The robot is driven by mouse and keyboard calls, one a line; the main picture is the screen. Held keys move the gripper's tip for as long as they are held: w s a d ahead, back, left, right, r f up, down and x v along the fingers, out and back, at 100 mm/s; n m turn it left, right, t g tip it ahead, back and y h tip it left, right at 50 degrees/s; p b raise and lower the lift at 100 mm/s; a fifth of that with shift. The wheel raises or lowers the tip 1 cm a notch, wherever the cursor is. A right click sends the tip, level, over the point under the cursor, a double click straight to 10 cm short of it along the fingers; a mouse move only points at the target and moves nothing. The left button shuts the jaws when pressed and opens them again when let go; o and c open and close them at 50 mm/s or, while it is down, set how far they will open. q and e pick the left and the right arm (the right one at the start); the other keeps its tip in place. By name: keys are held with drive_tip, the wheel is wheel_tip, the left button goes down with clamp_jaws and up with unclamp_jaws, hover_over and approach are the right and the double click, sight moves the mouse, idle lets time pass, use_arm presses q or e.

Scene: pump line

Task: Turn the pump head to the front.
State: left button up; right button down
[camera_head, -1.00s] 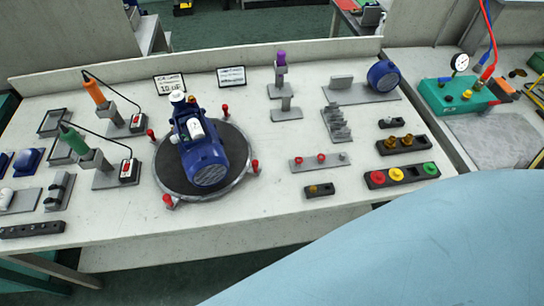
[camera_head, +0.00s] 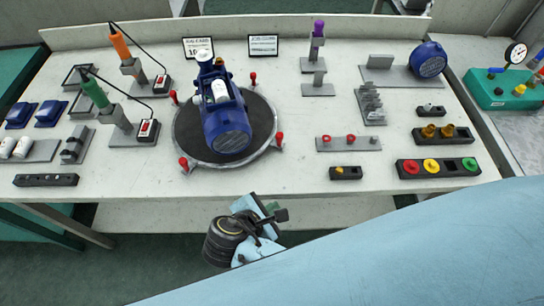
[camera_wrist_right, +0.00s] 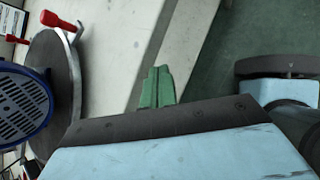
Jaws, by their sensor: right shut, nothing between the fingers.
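The blue pump (camera_head: 226,125) lies on a round dark turntable (camera_head: 186,140) with red-knobbed handles around its rim. Its grilled end points toward the front, slightly right, and its white-capped end (camera_head: 203,56) points to the back. A white cylinder sits on top. My right gripper (camera_head: 262,212) is in front of the table's front edge, below the turntable and apart from it. In the right wrist view its green fingers (camera_wrist_right: 156,87) are together and empty, with the turntable rim (camera_wrist_right: 72,85) and the pump's grille (camera_wrist_right: 20,105) at left. My left gripper is not in view.
Orange and green tools (camera_head: 95,90) stand left of the turntable. Two sign cards (camera_head: 262,46) stand behind it. Small fixtures and a block of coloured buttons (camera_head: 437,167) are at right. Bare tabletop lies between the turntable and the front edge.

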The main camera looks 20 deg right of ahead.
drive_tip(key=w+a+r+n+t+h, duration=0.3)
drive_tip(key=w+a+r+n+t, duration=0.15)
drive_tip(key=n, duration=0.25)
drive_tip(key=b, duration=0.1)
approach(278, 149)
drive_tip(key=x, duration=0.5)
drive_tip(key=shift+w+f, duration=0.1)
drive_tip(key=shift+f, duration=0.05)
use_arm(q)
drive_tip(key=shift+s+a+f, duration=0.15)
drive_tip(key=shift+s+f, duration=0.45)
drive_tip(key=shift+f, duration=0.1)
use_arm(e)
drive_tip(key=shift+w+d, duration=0.4)
drive_tip(key=shift+d, duration=0.05)
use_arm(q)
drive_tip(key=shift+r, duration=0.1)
use_arm(e)
drive_tip(key=shift+d, duration=0.1)
